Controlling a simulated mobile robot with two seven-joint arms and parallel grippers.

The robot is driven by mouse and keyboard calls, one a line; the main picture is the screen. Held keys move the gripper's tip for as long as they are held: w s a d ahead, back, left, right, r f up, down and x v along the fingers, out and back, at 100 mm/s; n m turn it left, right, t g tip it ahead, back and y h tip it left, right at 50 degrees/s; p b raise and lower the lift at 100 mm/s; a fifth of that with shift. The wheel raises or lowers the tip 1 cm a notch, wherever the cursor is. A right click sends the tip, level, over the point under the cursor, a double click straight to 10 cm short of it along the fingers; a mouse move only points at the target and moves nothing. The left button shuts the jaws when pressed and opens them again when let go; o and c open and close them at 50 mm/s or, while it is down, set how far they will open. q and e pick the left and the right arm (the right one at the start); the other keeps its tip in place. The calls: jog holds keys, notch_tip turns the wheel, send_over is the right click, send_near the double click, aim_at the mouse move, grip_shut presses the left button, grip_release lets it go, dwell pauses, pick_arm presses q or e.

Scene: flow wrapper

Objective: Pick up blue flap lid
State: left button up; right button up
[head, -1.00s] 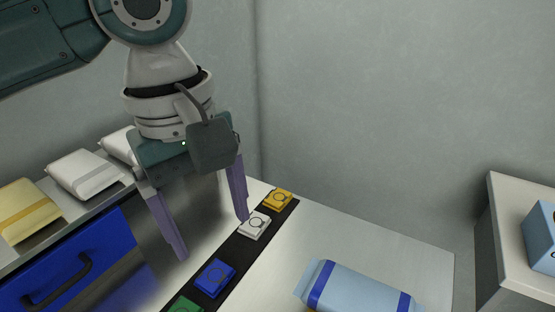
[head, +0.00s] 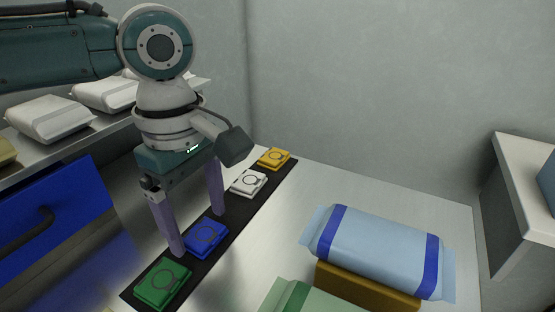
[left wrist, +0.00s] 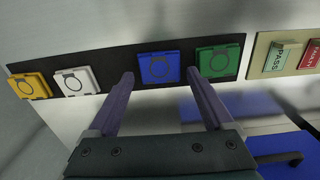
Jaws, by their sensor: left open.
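The blue flap lid (head: 206,238) lies on a black strip (head: 232,217), between the green lid and the white lid. In the left wrist view the blue lid (left wrist: 159,68) is just beyond the fingertips, between them but closer to the right finger. My left gripper (head: 197,232) is open and empty, its fingers pointing down close to the blue lid. In the left wrist view the left gripper (left wrist: 161,79) has its fingers spread wide. I cannot tell whether a finger touches the lid. My right gripper is not in view.
The green lid (head: 162,284), white lid (head: 248,183) and yellow lid (head: 273,157) share the strip. A light blue package (head: 375,247) lies on a brown one (head: 360,290) to the right, beside a green package (head: 305,299). White packages (head: 50,118) lie at the left. PASS and red blocks (left wrist: 284,56) sit beyond the green lid.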

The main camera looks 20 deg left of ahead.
pick_arm(q)
jog(key=shift+f, duration=0.6)
jog(key=c, duration=1.1)
